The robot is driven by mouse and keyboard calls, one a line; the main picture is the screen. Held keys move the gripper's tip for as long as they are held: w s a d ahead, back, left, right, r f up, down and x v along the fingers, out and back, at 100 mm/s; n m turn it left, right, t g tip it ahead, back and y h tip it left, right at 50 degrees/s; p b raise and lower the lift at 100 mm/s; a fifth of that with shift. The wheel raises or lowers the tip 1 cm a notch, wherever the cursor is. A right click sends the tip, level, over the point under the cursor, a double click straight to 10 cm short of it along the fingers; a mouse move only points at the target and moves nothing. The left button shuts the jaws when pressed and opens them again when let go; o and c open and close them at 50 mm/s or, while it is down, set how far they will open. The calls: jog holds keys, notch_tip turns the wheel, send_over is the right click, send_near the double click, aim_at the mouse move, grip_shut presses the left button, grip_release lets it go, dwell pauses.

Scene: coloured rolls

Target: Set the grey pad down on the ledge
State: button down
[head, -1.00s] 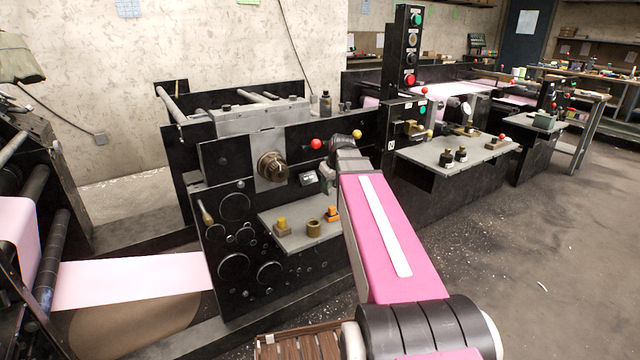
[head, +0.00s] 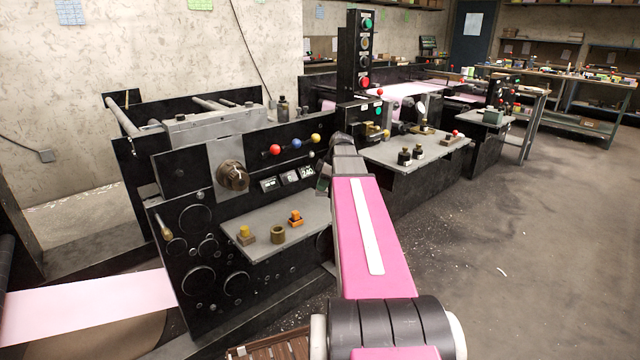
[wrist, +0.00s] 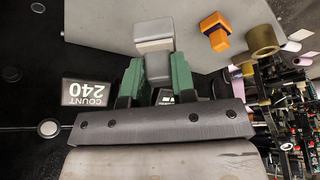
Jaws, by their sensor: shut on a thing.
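The grey pad (wrist: 155,46), a small block with a paler top part, sits between the green fingers of my gripper (wrist: 156,72) in the wrist view. The fingers are shut on its sides. In the head view my gripper (head: 323,179) is mostly hidden behind my pink arm, and I cannot make out the pad there. The ledge (head: 262,232) is a grey shelf on the front of the black machine, left of and below my gripper. In the wrist view the ledge (wrist: 105,22) lies behind the pad; the gap between them cannot be told.
Counter displays (head: 290,178) and coloured knobs (head: 297,144) are on the panel above. Bare ledge shows left and right of these pieces.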

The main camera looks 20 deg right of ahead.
jog(key=shift+f, duration=3.2)
jog(key=shift+f, duration=0.55)
jog(key=c, duration=0.9)
grip_release()
jog(key=shift+o, duration=0.2)
